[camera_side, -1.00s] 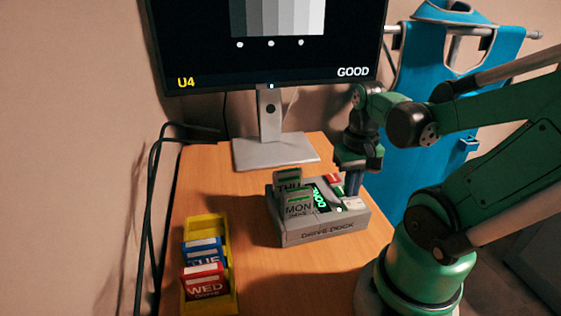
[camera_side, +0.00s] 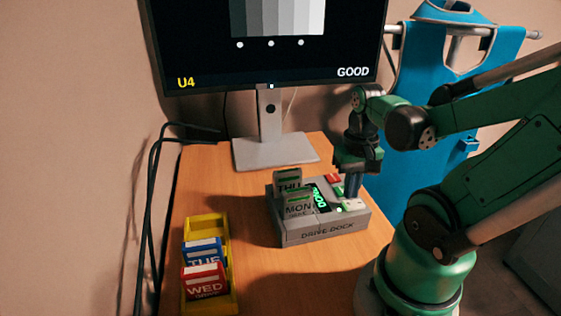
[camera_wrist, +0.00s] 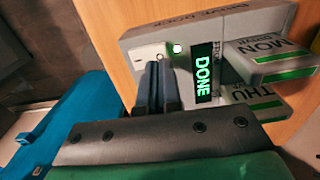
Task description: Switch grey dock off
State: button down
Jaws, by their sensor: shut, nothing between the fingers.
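The grey dock (camera_side: 318,230), marked DRIVE DOCK, stands on the desk. Its display (camera_wrist: 203,77) is lit green and reads DONE. A grey MON drive (camera_side: 298,208) and a grey THU drive (camera_side: 287,181) stand in its slots, each with a green strip. My gripper (camera_side: 352,194) is shut and empty, pointing down at the dock's right end. In the wrist view its fingertips (camera_wrist: 158,65) are close to a white panel (camera_wrist: 146,55) with a small light beside it. The fingers hide part of the dock's top, and I cannot tell whether they touch it.
A yellow tray (camera_side: 231,286) at the front left holds a blue TUE drive (camera_side: 203,255) and a red WED drive (camera_side: 204,283). A monitor (camera_side: 270,84) showing U4 and GOOD stands behind the dock. The desk between tray and dock is clear. Blue garments hang behind right.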

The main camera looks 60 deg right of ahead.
aim_at(348, 203)
jog(key=shift+f, duration=0.95)
dwell(0.3)
jog(key=shift+r, duration=3.5)
jog(key=w+a+n+t, duration=0.1)
jog(key=w, duration=0.1)
jog(key=w+a+n+t, duration=0.1)
jog(key=w+a+n, duration=0.1)
jog(key=w, duration=0.1)
jog(key=w+a+n+t+h, duration=0.1)
jog(key=w+a+n, duration=0.1)
jog(key=shift+w+f+t, duration=0.1)
jog(key=shift+w+t, duration=0.05)
jog(key=shift+t, duration=0.15)
jog(key=w+a+r+n+t+y, duration=0.1)
jog(key=w+a+n+t, duration=0.2)
jog(key=a, duration=0.4)
jog(key=shift+w+n+t, duration=0.3)
jog(key=shift+w+n, duration=0.2)
jog(key=shift+w, duration=0.2)
